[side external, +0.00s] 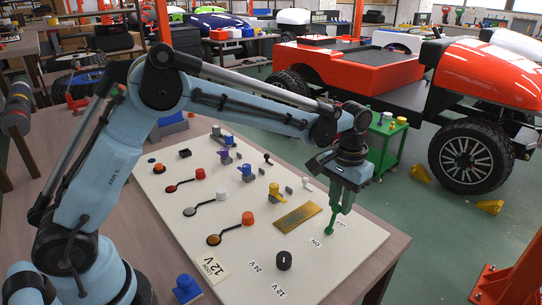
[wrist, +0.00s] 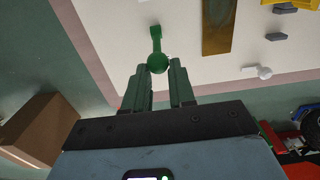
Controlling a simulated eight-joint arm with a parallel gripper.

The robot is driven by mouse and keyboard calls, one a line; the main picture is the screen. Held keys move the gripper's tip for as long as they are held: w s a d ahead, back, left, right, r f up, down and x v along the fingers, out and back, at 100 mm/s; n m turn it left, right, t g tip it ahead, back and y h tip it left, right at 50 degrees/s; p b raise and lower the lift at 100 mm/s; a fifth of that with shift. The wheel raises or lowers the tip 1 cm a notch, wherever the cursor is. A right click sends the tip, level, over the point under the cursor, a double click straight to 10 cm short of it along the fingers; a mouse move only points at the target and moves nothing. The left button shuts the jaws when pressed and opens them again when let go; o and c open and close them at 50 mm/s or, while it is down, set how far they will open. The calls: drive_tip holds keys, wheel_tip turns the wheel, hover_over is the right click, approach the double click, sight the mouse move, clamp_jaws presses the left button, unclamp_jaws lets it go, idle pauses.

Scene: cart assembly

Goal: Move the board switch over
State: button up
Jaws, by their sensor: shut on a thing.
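The board switch is a green lever (side external: 329,224) on the white board (side external: 345,262), between printed labels, one reading "ON". In the wrist view the green lever (wrist: 156,40) has a round ball at its near end, between my fingertips. My gripper (side external: 334,207) points down over the lever near the board's right edge; it also shows in the wrist view (wrist: 158,68). It is shut on the lever's ball end. The fingers partly hide the ball.
A black knob (side external: 283,260) with "12 V" and "24 V" labels stands at the near edge. A brass-coloured plate (side external: 297,216) and a yellow part (side external: 276,192) lie left of the lever. A white-tipped lever (side external: 307,184) stands behind. A red car (side external: 375,72) is beyond the table.

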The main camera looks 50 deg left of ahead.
drive_tip(key=shift+w, duration=0.1)
drive_tip(key=shift+w+f, duration=0.2)
drive_tip(key=shift+w, duration=0.35)
drive_tip(key=o, duration=0.9)
